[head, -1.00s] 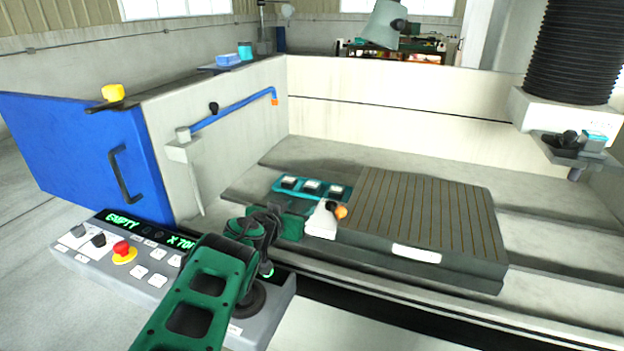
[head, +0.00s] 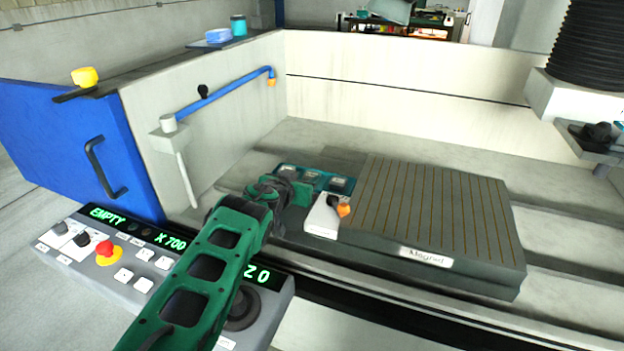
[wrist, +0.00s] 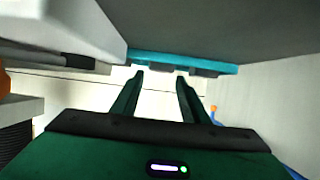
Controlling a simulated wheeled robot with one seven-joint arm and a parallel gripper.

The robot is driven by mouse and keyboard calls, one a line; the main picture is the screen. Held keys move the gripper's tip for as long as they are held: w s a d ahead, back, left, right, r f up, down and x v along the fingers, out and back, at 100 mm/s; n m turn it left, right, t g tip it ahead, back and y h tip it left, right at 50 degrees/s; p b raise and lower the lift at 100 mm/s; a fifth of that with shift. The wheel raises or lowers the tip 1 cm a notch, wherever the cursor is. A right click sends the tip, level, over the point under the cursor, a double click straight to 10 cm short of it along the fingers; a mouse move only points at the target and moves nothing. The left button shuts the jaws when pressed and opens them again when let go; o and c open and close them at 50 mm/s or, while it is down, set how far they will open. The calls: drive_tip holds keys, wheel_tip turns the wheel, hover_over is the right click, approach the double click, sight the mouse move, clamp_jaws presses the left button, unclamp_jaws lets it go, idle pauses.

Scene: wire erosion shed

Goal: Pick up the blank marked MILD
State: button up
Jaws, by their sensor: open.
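A teal tray (head: 348,192) with three small grey blanks lies left of the slotted plate in the head view. They are a left blank (head: 289,170), a middle blank (head: 312,175) and a right blank (head: 338,183). Their markings are too small to read, so I cannot tell which is MILD. My gripper (head: 298,194) is at the near side of the tray, its fingertips hidden in that view. In the wrist view my gripper (wrist: 160,78) is open and empty, with a teal edge (wrist: 180,60) of the tray just beyond the fingertips.
A white block with an orange knob (head: 343,210) stands close to the right of my gripper. The slotted plate (head: 430,220) is right of it. A control panel (head: 110,240) lies below my arm. A machine wall with a blue hose (head: 230,90) rises at the left.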

sight(312, 175)
drive_tip(key=shift+x, duration=2.45)
drive_tip(key=shift+f, duration=0.1)
drive_tip(key=c, duration=1)
